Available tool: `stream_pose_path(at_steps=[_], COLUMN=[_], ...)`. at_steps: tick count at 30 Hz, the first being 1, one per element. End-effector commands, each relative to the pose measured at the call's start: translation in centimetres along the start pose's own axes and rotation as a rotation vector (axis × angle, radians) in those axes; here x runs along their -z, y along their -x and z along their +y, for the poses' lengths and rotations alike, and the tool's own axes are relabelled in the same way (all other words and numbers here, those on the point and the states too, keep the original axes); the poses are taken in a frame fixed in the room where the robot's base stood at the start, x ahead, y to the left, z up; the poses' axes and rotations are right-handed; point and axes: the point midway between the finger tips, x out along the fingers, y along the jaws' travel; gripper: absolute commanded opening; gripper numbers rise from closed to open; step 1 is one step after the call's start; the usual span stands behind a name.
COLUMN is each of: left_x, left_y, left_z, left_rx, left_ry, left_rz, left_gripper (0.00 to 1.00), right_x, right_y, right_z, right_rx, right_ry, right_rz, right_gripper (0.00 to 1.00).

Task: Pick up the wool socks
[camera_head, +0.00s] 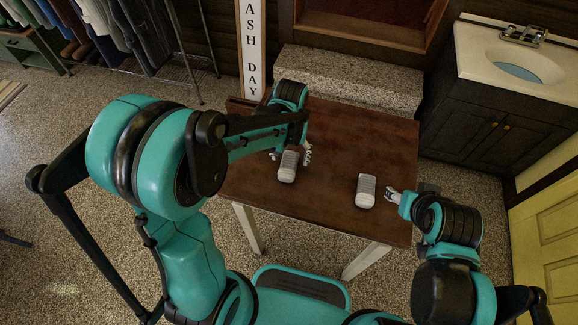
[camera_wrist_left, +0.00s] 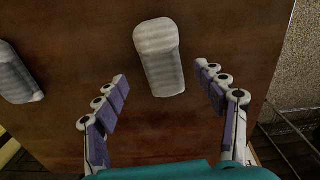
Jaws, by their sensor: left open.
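Two pale grey-white, ribbed, rounded bundles that look like the wool socks lie apart on the brown table (camera_head: 330,140). The left bundle (camera_head: 288,168) is by my left gripper (camera_head: 290,157), which is open with a finger on each side of it. In the left wrist view this bundle (camera_wrist_left: 160,58) lies ahead of and partly between the spread fingertips (camera_wrist_left: 161,76), with no contact visible. The right bundle (camera_head: 366,190) also shows at the left edge of the left wrist view (camera_wrist_left: 18,78). My right gripper (camera_head: 391,196) is just right of it; its opening is unclear.
The rest of the tabletop is bare. A speckled block (camera_head: 350,80) and a "WASH DAY" sign (camera_head: 250,45) stand behind the table. A sink cabinet (camera_head: 500,120) is at the right, and a clothes rack (camera_head: 180,70) stands back left.

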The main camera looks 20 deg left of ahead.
Motion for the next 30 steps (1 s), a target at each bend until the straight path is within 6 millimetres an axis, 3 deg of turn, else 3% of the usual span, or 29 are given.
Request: stream_pose_path(at_steps=[6, 13, 14, 19, 20, 30], left_x=[-0.3, -0.3, -0.3, -0.3, -0.3, -0.3], left_y=[-3.5, -3.5, -3.5, -3.5, -3.5, -3.4], left_z=[-0.3, -0.3, -0.3, -0.3, -0.3, -0.3], left_rx=[0.0, 0.0, 0.0, 0.0, 0.0, 0.0], left_ry=[0.0, 0.0, 0.0, 0.0, 0.0, 0.0], left_rz=[0.001, 0.001, 0.001, 0.001, 0.001, 0.001], left_gripper=[0.71, 0.71, 0.65, 0.21, 0.16, 0.16], right_x=[-1.1, -1.0, -1.0, -1.0, -1.0, -0.9], right_y=[-1.5, -1.4, -1.4, -1.4, -1.4, -1.3], right_z=[0.0, 0.0, 0.0, 0.0, 0.0, 0.0], right_rx=[0.0, 0.0, 0.0, 0.0, 0.0, 0.0], right_ry=[0.0, 0.0, 0.0, 0.0, 0.0, 0.0], right_rz=[0.0, 0.0, 0.0, 0.0, 0.0, 0.0], right_gripper=[0.54, 0.54, 0.54, 0.54, 0.54, 0.54])
